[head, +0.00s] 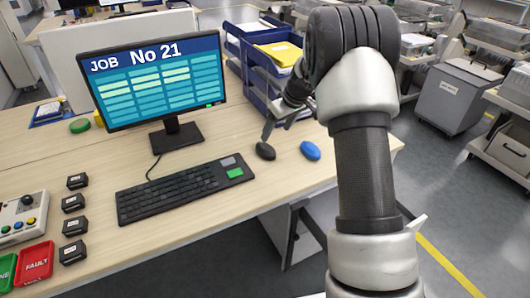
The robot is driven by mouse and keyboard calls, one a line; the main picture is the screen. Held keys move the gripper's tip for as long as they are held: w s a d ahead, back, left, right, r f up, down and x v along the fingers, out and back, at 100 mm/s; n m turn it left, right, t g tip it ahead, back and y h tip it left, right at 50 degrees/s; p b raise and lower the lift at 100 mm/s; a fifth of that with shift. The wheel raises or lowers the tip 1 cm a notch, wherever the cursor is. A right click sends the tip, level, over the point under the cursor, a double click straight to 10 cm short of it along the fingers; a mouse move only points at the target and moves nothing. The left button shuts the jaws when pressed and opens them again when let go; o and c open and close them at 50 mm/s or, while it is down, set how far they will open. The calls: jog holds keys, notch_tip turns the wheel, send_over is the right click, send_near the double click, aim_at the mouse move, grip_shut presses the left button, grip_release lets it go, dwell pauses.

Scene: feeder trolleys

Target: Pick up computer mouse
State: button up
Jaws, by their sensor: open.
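A dark, rounded object that looks like a computer mouse (265,151) lies on the desk to the right of the keyboard. A blue, rounded object of similar size (310,151) lies to its right, apart from it, nearer the desk's right edge. My gripper (277,130) is open, just above and behind the dark mouse in the picture. One finger appears close to the mouse's upper edge; I cannot tell whether it touches. No object shows between the fingers. My arm reaches in from the right and hides part of the desk's right end.
A black keyboard (184,188) and a monitor (152,78) stand to the left. Blue stacked trays (233,47) with papers are behind my gripper. Small black blocks (75,203) and a control box (20,217) are at far left. Bare desk lies in front of the mouse.

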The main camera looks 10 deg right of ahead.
send_over(267, 147)
jog(key=s+d, duration=0.2)
jog(key=f, duration=0.5)
jog(key=shift+s+a+f+b, duration=0.1)
jog(key=shift+a+f+b, duration=0.1)
jog(key=shift+b, duration=0.1)
jog(key=shift+a+b+x, duration=0.1)
jog(key=shift+b+x, duration=0.15)
jog(key=shift+x, duration=1.15)
jog(key=shift+a+b+x, duration=0.15)
jog(key=shift+b+x, duration=0.05)
jog(key=shift+x, duration=1.2)
jog(key=shift+r, duration=0.1)
jog(key=c, duration=1.2)
